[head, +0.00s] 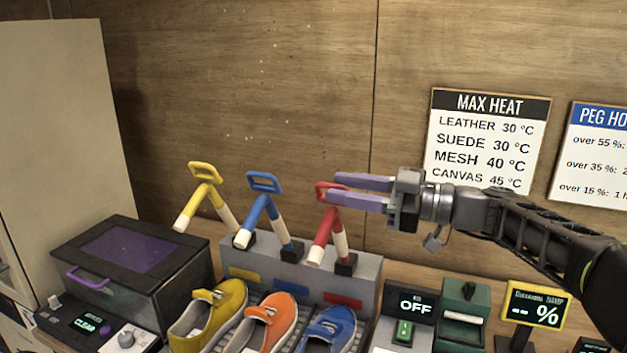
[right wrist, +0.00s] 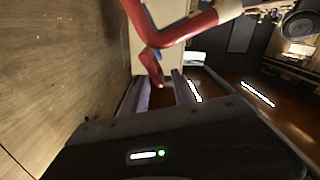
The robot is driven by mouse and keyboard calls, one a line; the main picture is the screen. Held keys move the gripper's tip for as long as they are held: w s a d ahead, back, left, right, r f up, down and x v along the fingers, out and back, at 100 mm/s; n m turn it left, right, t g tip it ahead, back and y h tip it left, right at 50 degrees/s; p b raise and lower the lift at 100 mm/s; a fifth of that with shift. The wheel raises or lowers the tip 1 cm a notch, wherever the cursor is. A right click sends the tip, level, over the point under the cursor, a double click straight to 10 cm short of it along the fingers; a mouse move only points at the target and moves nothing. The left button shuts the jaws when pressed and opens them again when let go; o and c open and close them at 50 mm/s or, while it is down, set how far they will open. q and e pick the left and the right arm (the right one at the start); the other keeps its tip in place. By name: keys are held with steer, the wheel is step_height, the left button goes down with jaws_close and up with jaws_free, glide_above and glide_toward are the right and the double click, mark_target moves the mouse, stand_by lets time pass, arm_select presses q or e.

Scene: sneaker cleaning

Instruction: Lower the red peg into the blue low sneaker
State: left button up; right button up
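The red peg (head: 325,232) stands on the grey rack at its right end, with its loop handle up and its split legs, part white, pointing down. My right gripper (head: 334,189) comes in from the right, its two purple fingers apart at the red handle. In the right wrist view the red peg's handle (right wrist: 151,64) reaches between the spread fingertips; I see no grip on it. The blue low sneaker (head: 329,331) sits in front of the rack below the red peg, its lower part cut off by the frame. My left gripper is not in view.
Yellow (head: 202,195) and blue (head: 264,212) pegs stand left on the rack (head: 369,285). Yellow (head: 208,312) and orange (head: 270,322) sneakers sit left of the blue one. A dark lidded box (head: 130,270) is at left, a switch box (head: 405,320) at right.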

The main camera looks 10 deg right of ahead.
mark_target(324, 185)
steer(key=p+x, duration=0.2)
steer(key=x, duration=0.3)
steer(key=shift+a+r, duration=0.15)
steer(key=shift+a, duration=0.05)
steer(key=shift+w+a, duration=0.3)
steer(key=shift+c, duration=0.3)
jaws_close()
stand_by(0.6)
